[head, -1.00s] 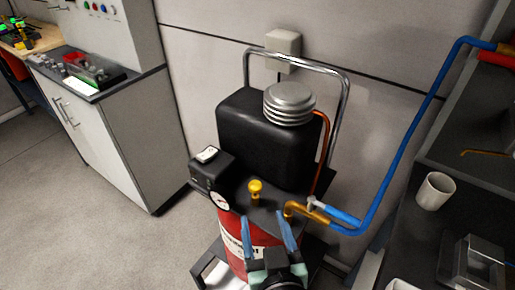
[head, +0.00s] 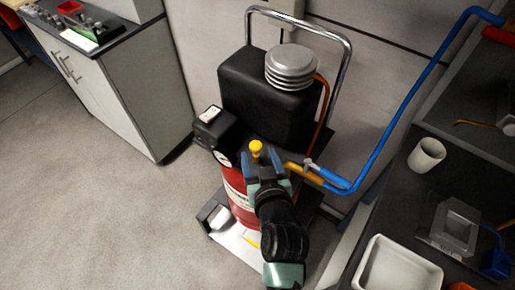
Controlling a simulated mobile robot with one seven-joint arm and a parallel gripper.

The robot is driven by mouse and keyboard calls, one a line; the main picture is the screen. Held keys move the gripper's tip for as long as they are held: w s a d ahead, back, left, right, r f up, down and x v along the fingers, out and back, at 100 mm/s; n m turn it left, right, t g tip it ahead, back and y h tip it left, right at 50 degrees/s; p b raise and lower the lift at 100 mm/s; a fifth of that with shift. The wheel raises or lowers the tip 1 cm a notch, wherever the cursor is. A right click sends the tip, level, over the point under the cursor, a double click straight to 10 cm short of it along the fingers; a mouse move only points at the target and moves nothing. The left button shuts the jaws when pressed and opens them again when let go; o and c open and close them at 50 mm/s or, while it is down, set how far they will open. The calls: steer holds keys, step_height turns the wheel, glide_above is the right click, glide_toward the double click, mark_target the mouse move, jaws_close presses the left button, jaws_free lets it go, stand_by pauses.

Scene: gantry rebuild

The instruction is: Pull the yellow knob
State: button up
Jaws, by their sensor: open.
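The yellow knob (head: 256,148) stands upright on top of the red compressor tank (head: 236,186), just right of the round gauge. My gripper (head: 260,163) reaches up from below in the head view. Its fingers are open and lie at the knob. The knob's head shows above the fingertips and its lower part is hidden. I cannot tell whether the fingers touch it.
A black motor housing (head: 255,98) with a silver ribbed cap (head: 290,66) stands behind the knob. A brass fitting (head: 303,172) and blue hose (head: 385,135) run off to the right. A dark bench with a white cup (head: 427,155) and white tray (head: 398,268) stands at right. Open floor lies left.

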mark_target(257, 150)
steer(key=shift+x, duration=1.55)
jaws_close()
